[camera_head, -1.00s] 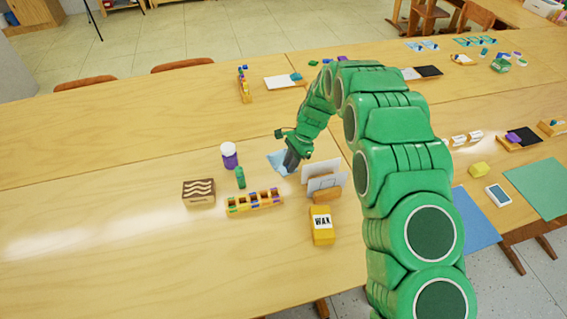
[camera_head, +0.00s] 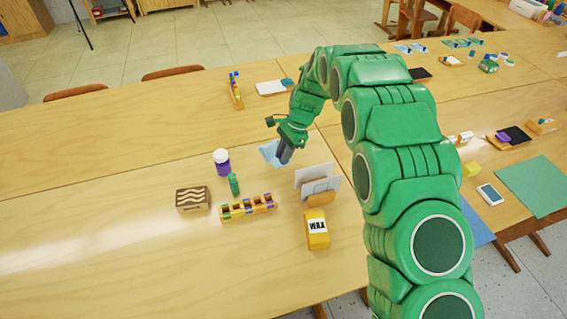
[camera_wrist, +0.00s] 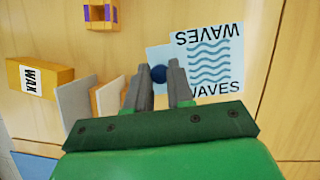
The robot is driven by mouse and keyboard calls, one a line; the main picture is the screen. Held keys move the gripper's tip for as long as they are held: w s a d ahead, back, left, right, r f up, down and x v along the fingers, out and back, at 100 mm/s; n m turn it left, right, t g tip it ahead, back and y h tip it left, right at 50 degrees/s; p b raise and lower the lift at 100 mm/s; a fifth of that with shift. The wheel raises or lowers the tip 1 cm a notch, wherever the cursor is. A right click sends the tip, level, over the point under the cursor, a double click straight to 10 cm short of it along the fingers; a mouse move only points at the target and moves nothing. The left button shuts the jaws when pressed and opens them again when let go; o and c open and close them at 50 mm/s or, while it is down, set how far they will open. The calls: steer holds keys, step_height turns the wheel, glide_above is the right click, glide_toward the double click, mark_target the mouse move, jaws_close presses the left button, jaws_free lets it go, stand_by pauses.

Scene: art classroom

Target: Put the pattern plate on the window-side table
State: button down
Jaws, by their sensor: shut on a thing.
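The pattern plate (camera_wrist: 212,50) is a flat pale-blue plate with blue wavy lines and the word WAVES on two opposite edges. A light-blue tab with a round dark-blue knob joins its left side in the wrist view. My gripper (camera_wrist: 160,72) is shut on this knob, one grey finger on each side. In the head view the plate (camera_head: 269,151) shows as a small pale-blue patch beside my gripper (camera_head: 284,159), which partly covers it. I cannot tell how far the plate is above the wooden table (camera_head: 120,140).
Near my gripper stand a card holder (camera_head: 321,198) with pale cards, a yellow WAX box (camera_head: 317,229), a purple-and-white jar (camera_head: 222,162), a green bottle (camera_head: 234,184), a divided rack (camera_head: 247,207) and a wave-marked brown box (camera_head: 193,199). The table's left part is clear.

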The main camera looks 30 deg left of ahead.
steer(key=shift+r, duration=1.45)
steer(key=w+d+r+m+t+y, duration=0.15)
steer(key=w+d+m, duration=0.45)
steer(key=d, duration=0.6)
steer(key=w+d+r+m+t+y, duration=0.15)
steer(key=w+d+m, duration=0.35)
steer(key=d, duration=0.8)
steer(key=shift+t+h, duration=0.3)
steer(key=shift+h, duration=0.2)
steer(key=w+a+f, duration=0.1)
steer(key=w+f, duration=0.1)
steer(key=w, duration=0.2)
steer(key=w+a+f, duration=0.1)
steer(key=w+f, duration=0.2)
steer(key=w, duration=0.1)
steer(key=w+a+f, duration=0.2)
steer(key=w+f, duration=0.1)
steer(key=w, duration=0.1)
steer(key=shift+w+a+f, duration=0.2)
steer(key=shift+w+f, duration=0.5)
steer(key=shift+f, duration=1.7)
steer(key=c, duration=1)
jaws_free()
steer(key=shift+f, duration=0.1)
